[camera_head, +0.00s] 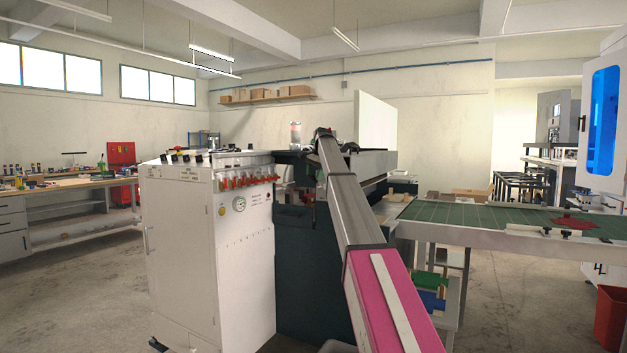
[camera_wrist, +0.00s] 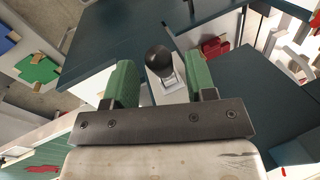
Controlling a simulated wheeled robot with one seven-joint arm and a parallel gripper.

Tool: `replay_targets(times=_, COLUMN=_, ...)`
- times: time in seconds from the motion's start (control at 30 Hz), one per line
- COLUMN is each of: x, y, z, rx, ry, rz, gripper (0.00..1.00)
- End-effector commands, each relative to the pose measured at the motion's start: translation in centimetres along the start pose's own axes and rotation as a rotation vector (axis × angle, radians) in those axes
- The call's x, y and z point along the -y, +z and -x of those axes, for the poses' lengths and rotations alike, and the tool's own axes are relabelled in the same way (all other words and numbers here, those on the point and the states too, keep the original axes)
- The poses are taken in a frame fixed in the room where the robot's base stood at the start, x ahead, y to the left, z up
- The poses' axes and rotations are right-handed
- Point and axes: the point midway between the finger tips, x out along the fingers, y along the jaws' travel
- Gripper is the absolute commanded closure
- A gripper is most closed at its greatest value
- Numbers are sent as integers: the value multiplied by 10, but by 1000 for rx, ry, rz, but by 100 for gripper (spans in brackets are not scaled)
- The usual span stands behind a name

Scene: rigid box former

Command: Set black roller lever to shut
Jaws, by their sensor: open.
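In the wrist view a black ball knob (camera_wrist: 159,58) on a short pale metal stem stands on a light grey plate of the machine; it looks like the black roller lever. My gripper (camera_wrist: 162,68) is open, its two green fingers on either side of the knob with a visible gap at each side. I cannot tell whether the fingers are at the knob's height. In the head view my arm reaches to the top of the dark machine (camera_head: 305,240); the gripper and the lever cannot be made out clearly there.
A white cabinet (camera_head: 180,255) with a row of red levers (camera_head: 247,182) and a gauge stands at the machine's left. A green conveyor (camera_head: 480,216) runs off to the right. In the wrist view, dark panels (camera_wrist: 120,35) and a red part (camera_wrist: 214,46) lie close by the fingers.

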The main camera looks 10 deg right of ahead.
Motion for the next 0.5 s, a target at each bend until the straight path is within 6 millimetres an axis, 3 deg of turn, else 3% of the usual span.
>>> replay_targets(times=0.17, x=0, y=0, z=-20, rx=0, ry=0, rz=0, gripper=49)
replay_targets(times=0.43, x=0, y=0, z=-22, rx=0, ry=0, rz=0, gripper=49)
replay_targets(times=0.47, x=0, y=0, z=-22, rx=0, ry=0, rz=0, gripper=52)
replay_targets(times=0.5, x=0, y=0, z=-22, rx=0, ry=0, rz=0, gripper=65)
